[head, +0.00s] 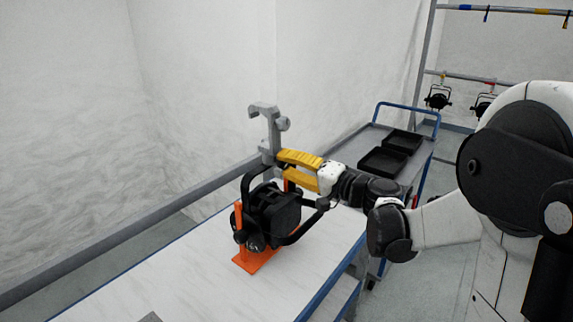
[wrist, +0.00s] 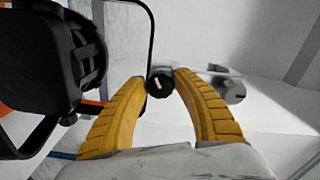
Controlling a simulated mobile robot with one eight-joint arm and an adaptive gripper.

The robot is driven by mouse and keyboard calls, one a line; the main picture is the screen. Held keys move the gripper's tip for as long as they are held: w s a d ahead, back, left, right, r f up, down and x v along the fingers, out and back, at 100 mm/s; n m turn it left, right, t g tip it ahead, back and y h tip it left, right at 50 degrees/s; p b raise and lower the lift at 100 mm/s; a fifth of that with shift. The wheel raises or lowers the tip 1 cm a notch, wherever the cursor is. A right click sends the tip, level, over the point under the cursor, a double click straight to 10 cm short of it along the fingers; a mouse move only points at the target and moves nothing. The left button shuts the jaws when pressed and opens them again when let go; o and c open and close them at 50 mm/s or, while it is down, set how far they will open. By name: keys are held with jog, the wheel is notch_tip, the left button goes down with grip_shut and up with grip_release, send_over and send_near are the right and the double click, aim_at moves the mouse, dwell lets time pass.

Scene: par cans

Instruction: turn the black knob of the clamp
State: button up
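The grey hook clamp (head: 270,128) stands upright on top of the black par can (head: 272,212). The black knob (wrist: 160,82) of the clamp, with a short white mark on its face, sits between my yellow fingertips in the wrist view. My gripper (head: 281,165) reaches in from the right at the lower part of the clamp; it also shows in the wrist view (wrist: 161,77). Its fingertips meet the knob's two sides, so it appears shut on the knob. In the head view, the fingers hide the knob. The clamp's grey body (wrist: 226,84) shows beyond the right finger.
The par can rests in an orange stand (head: 254,260) on a white-topped table (head: 180,288). A grey rail (head: 110,249) runs behind it. A cart with black trays (head: 383,161) stands at the right. Par cans (head: 438,99) hang from a far rack.

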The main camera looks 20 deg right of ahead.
jog(key=shift+o, duration=1.3)
jog(key=v, duration=1.2)
jog(key=s+a+f+n+g+h, duration=0.3)
jog(key=s+a+f+g, duration=0.35)
jog(key=a, duration=0.35)
jog(key=s+d+f+n+h, duration=0.1)
jog(key=s+f+n+h, duration=0.1)
jog(key=s, duration=0.4)
jog(key=s+d+f+n+h, duration=0.1)
jog(key=s+f+n+h, duration=0.1)
jog(key=s+h, duration=0.3)
jog(key=shift+s+d+f+g+h, duration=0.3)
jog(key=shift+s+f+g, duration=0.15)
jog(key=shift+s, duration=0.4)
